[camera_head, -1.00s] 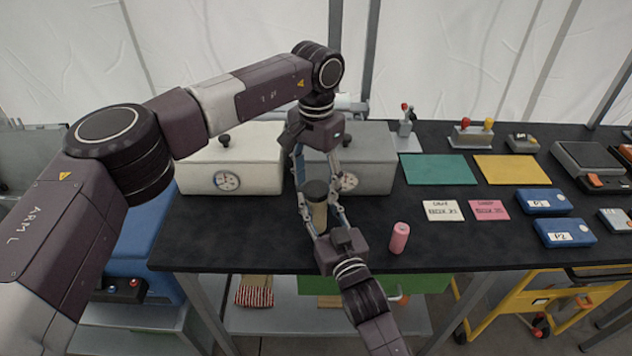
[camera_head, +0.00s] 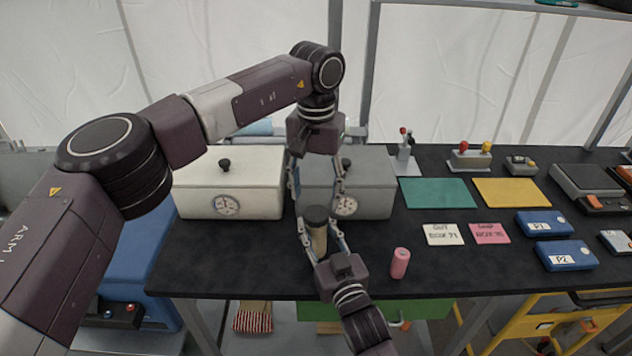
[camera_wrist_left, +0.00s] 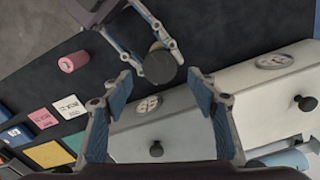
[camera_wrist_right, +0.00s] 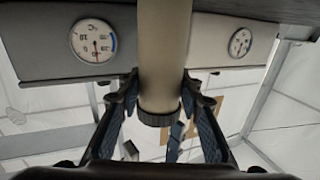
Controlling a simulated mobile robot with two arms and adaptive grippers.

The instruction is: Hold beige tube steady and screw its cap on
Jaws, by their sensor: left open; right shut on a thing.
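The beige tube (camera_head: 318,240) stands upright above the table's front part, with a dark round cap (camera_head: 316,214) at its top end. My right gripper (camera_head: 320,246) is shut on the tube from the front. In the right wrist view the tube (camera_wrist_right: 165,50) runs between the fingers, and the dark ribbed cap (camera_wrist_right: 159,117) shows at its end. My left gripper (camera_head: 318,194) points down over the cap, open and empty. In the left wrist view the cap (camera_wrist_left: 159,67) shows beyond and between the open fingertips. Whether the cap is fully seated cannot be told.
A white box (camera_head: 235,170) and a grey box (camera_head: 375,185), both with gauges and knobs, stand close behind the grippers. A pink cylinder (camera_head: 400,263) stands to the right. Cards, teal (camera_head: 437,193) and yellow mats and blue boxes (camera_head: 567,254) lie further right.

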